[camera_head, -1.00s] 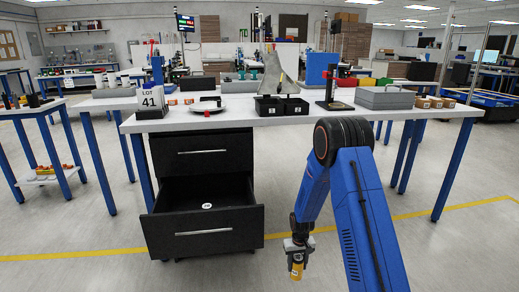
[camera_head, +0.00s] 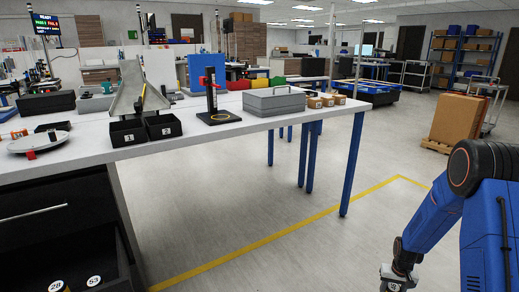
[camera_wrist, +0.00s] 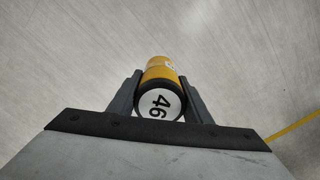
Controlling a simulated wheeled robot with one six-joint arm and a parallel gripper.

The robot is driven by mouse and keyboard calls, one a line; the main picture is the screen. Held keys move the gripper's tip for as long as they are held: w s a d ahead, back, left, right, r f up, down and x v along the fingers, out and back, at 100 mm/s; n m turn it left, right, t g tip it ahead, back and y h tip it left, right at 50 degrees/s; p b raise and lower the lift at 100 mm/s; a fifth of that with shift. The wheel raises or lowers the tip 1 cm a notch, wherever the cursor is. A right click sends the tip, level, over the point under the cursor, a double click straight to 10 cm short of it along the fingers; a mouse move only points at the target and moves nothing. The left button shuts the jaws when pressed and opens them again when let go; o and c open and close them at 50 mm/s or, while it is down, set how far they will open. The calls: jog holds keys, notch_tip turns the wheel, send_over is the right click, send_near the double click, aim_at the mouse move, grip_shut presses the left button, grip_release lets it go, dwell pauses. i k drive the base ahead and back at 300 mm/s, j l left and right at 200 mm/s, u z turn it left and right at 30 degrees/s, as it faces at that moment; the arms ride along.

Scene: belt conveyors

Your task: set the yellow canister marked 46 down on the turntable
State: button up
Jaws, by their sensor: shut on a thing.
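The yellow canister marked 46 (camera_wrist: 159,103) is between the two fingers of my gripper (camera_wrist: 160,85) in the wrist view. Its white end with the black number faces the camera, and a dark band rings that end. My gripper is shut on it above the bare floor. In the head view only the top of my gripper (camera_head: 396,280) shows at the lower right edge; the canister is out of that picture. A round pale plate (camera_head: 25,144), apparently the turntable, lies on the white table at the far left, far from my gripper. Small things stand at its edge.
The white table (camera_head: 215,134) holds black bins (camera_head: 127,133) marked 1 and 2, a grey chute (camera_head: 128,95), a black stand (camera_head: 212,100) and a grey case (camera_head: 273,103). An open dark drawer (camera_head: 95,240) holds discs marked 28 and 53. Floor between table and arm is clear.

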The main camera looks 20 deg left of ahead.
aim_at(41, 138)
jog(key=i+l+z, duration=0.15)
jog(key=i+z, duration=0.5)
jog(key=i+u, duration=0.4)
jog(key=i+l+u, duration=0.2)
jog(key=u, duration=0.15)
jog(key=i+u, duration=0.1)
jog(key=u, duration=0.7)
jog(key=i+l+u, duration=0.1)
jog(key=u, duration=0.3)
jog(key=l+u, duration=0.15)
jog(key=u, duration=0.3)
